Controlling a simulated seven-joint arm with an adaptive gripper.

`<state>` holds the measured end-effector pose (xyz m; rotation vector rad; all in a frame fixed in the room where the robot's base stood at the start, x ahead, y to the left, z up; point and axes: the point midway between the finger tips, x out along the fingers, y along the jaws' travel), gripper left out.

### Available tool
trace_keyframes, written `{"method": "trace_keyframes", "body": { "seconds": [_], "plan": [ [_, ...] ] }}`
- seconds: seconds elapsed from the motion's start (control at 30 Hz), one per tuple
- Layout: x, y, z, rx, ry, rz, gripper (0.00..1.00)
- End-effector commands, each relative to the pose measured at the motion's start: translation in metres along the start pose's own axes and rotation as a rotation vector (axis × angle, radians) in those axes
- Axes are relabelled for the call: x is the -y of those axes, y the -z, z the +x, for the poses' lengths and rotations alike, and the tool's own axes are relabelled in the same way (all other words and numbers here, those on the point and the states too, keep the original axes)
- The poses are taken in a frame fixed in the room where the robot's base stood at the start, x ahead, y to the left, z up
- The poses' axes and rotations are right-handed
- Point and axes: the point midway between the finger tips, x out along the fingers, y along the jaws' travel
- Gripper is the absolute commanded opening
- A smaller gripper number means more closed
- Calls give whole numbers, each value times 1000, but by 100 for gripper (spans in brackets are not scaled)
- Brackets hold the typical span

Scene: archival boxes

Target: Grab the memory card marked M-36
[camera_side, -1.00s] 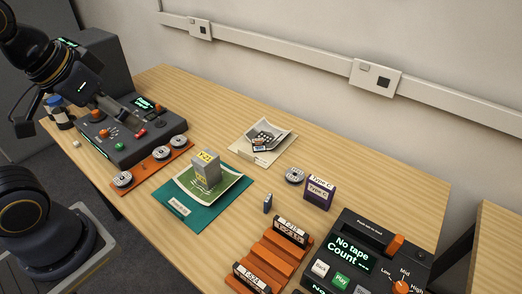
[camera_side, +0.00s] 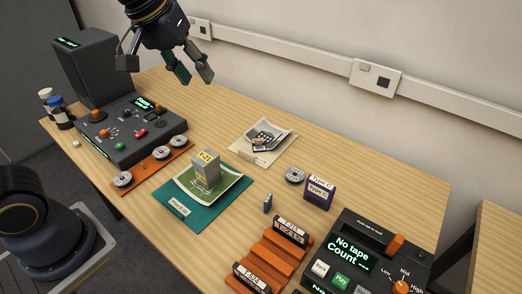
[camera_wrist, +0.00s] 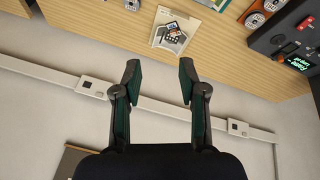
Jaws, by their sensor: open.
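No marking M-36 can be read in either view. A small grey tray (camera_side: 283,136) on a pale sheet holds a dark gridded piece and a small card-like piece (camera_side: 259,146) with a light label, too small to read. In the wrist view the same card-like piece (camera_wrist: 172,27) shows near the top, on the pale sheet. A small blue-grey upright piece (camera_side: 267,203) stands alone on the table; its marking is unreadable. My gripper (camera_side: 193,76) is open and empty, high above the back of the table; in the wrist view its fingers (camera_wrist: 159,70) are spread apart.
A grey block labelled Y-21 (camera_side: 206,170) stands on a green card over a teal folder (camera_side: 185,218). A control console (camera_side: 115,130) is at left.

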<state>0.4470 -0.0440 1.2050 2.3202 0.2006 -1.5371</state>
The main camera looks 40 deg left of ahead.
Motion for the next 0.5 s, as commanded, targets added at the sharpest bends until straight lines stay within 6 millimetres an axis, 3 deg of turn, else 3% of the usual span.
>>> {"method": "trace_keyframes", "body": {
  "seconds": [0.1, 0.23, 0.4, 0.5],
  "plan": [
    [-41, 15, 57, 106, 31, -15, 42],
    [-77, 8, 124, 206, 82, 2, 42],
    [-99, -23, 192, 312, 151, 72, 42],
    [-100, -42, 214, 356, 183, 102, 42]
  ]
}}
